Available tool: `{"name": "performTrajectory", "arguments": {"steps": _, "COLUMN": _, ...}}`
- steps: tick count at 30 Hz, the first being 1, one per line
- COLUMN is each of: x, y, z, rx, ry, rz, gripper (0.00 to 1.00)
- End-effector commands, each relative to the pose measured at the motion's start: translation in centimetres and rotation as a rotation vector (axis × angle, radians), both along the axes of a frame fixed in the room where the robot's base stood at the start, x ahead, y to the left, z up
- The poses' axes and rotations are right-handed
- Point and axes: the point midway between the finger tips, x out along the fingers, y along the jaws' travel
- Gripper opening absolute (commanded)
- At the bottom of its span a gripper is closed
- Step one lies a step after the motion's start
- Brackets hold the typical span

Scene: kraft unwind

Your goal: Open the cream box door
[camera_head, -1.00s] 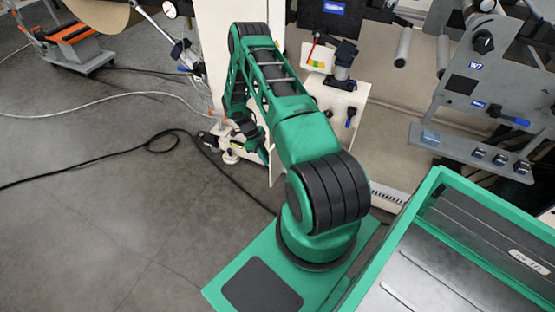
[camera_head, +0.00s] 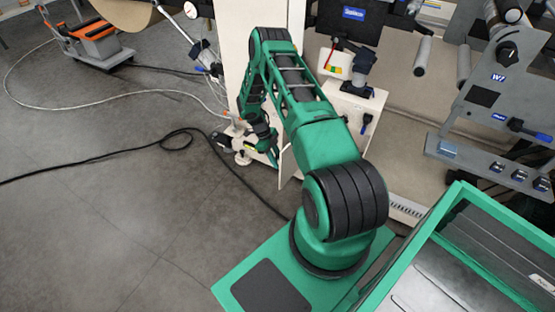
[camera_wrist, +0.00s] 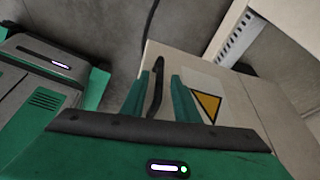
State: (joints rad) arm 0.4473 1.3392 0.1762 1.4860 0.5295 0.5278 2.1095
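The cream box (camera_head: 350,106) stands behind my arm in the head view, with a red and yellow switch on top. In the wrist view its cream door (camera_wrist: 238,112) fills the middle right and carries a yellow warning triangle. A dark upright handle (camera_wrist: 157,88) shows at the door's left part. My gripper (camera_wrist: 160,80) has its two green fingers on either side of the handle, with a small gap seen at each side, so it looks open. In the head view my gripper (camera_head: 262,140) is small beside a cream panel edge. I cannot tell how far the door stands ajar.
A black cable (camera_head: 180,134) lies on the grey floor at left. An orange and grey cart (camera_head: 95,45) stands far left. A grey machine panel (camera_head: 500,110) with knobs is at right. The floor at left is mostly clear.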

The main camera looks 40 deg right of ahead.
Motion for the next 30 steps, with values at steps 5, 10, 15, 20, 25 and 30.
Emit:
{"name": "performTrajectory", "arguments": {"steps": 5, "x": 0.6, "y": 0.3, "z": 1.1, "rx": 0.001, "ry": -0.001, "rz": 0.002, "gripper": 0.28}}
{"name": "performTrajectory", "arguments": {"steps": 10, "x": 1.8, "y": 0.8, "z": 3.8, "rx": -0.001, "ry": -0.001, "rz": 0.003, "gripper": 0.28}}
{"name": "performTrajectory", "arguments": {"steps": 15, "x": 3.0, "y": 1.3, "z": 6.7, "rx": -0.001, "ry": -0.002, "rz": 0.003, "gripper": 0.28}}
{"name": "performTrajectory", "arguments": {"steps": 20, "x": 3.8, "y": 1.6, "z": 8.7, "rx": -0.001, "ry": -0.001, "rz": 0.002, "gripper": 0.28}}
{"name": "performTrajectory", "arguments": {"steps": 25, "x": 4.2, "y": 1.8, "z": 9.7, "rx": -0.001, "ry": 0.001, "rz": 0.001, "gripper": 0.28}}
{"name": "performTrajectory", "arguments": {"steps": 30, "x": 4.3, "y": 1.8, "z": 9.9, "rx": 0.0, "ry": 0.001, "rz": 0.001, "gripper": 0.28}}
